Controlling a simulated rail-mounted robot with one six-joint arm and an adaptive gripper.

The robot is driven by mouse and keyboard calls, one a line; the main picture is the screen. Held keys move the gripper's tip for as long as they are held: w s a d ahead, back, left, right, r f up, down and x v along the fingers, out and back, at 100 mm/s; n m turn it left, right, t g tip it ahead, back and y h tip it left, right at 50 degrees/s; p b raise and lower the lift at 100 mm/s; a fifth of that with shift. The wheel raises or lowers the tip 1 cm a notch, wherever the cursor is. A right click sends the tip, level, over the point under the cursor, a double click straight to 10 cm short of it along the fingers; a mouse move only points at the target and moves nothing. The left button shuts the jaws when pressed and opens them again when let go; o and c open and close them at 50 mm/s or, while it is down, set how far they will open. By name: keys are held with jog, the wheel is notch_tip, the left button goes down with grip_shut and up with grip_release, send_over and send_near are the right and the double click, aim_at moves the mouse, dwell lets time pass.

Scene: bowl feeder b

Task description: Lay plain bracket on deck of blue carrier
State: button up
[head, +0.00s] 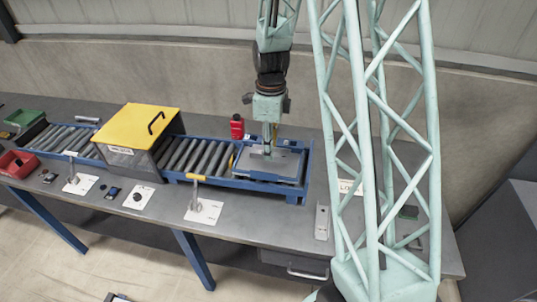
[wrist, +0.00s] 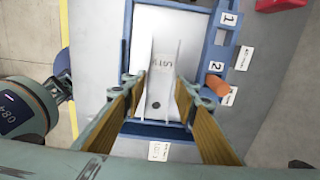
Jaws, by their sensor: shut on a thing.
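In the head view my gripper (head: 268,149) points down over the grey deck (head: 285,165) of the blue carrier (head: 262,186). The carrier sits at the right end of the roller line, and its blue frame (wrist: 128,50) surrounds the bracket in the wrist view. I cannot tell whether the bracket touches the deck; my gripper mostly hides it in the head view.
A red bottle (head: 237,127) stands behind the carrier. A box with a yellow lid (head: 140,128) covers the rollers to the left. A yellow-handled lever (head: 197,180) is at front left. An orange peg (wrist: 216,86) is close right of the carrier.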

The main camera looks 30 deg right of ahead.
jog(key=shift+w+a, duration=0.1)
jog(key=shift+w, duration=0.4)
jog(key=shift+f, duration=1.8)
jog(key=shift+f, duration=0.15)
jog(key=o, duration=0.9)
jog(key=shift+r, duration=6.2)
